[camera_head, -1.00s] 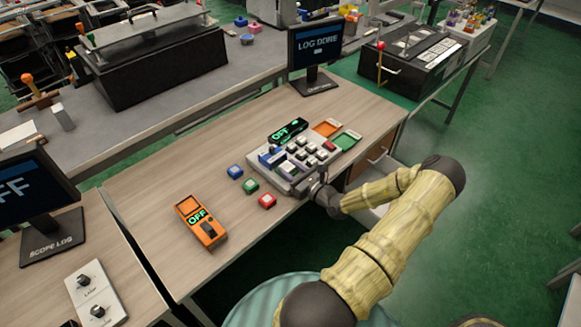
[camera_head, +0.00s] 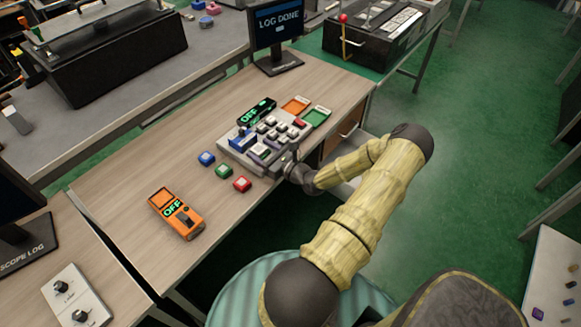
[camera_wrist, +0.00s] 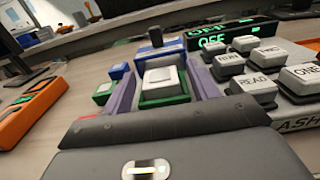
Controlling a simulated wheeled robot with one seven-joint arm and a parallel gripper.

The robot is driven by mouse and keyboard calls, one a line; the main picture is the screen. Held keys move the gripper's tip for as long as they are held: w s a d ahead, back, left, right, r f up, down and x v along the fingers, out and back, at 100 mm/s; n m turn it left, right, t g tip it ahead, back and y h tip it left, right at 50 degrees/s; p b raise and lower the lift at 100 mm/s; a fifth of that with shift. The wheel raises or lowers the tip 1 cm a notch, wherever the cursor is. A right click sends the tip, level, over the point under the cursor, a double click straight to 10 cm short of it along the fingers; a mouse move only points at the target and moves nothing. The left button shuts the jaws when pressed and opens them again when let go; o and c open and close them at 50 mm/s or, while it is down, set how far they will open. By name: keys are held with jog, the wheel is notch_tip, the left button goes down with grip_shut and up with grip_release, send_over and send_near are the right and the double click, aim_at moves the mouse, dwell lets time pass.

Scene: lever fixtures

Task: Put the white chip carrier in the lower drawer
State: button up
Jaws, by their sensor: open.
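A white square piece that looks like the chip carrier (camera_wrist: 161,77) sits in a green-framed socket (camera_wrist: 165,99) in the wrist view. The socket is on the grey keypad fixture (camera_head: 233,153) at the desk's front edge. My gripper (camera_wrist: 164,92) is open, with what look like its purple fingers on either side of the socket; I cannot tell whether they touch anything. In the head view my gripper is low at the fixture's front, and the carrier is small there. A pale open drawer (camera_head: 345,188), apparently the lower one, shows under the desk, partly hidden by my arm.
A wooden drawer front (camera_head: 347,124) is at the desk's right. Orange and green trays (camera_head: 316,117) lie behind the keys. Green floor is open to the right.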

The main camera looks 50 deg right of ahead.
jog(key=s+d+b, duration=0.1)
jog(key=s, duration=1.6)
jog(key=shift+s+d, duration=0.2)
jog(key=shift+d, duration=0.1)
jog(key=shift+w, duration=0.1)
jog(key=w+a+r+n+g+y, duration=0.15)
jog(key=a+n+g+y, duration=0.25)
jog(key=a+n+g, duration=0.5)
jog(key=w+a+r+n+g+y, duration=0.15)
jog(key=a+n+g+y, duration=0.35)
jog(key=a+n, duration=0.55)
jog(key=w+a+r+n+g+h, duration=0.1)
jog(key=a+r+n+h, duration=0.9)
jog(key=n, duration=0.5)
notch_tip(320, 180, up, 2)
jog(key=shift+a+r+h, duration=0.1)
jog(key=shift+a+h, duration=0.2)
jog(key=shift+a, duration=0.4)
jog(key=shift+o, duration=0.5)
jog(key=shift+n, duration=0.25)
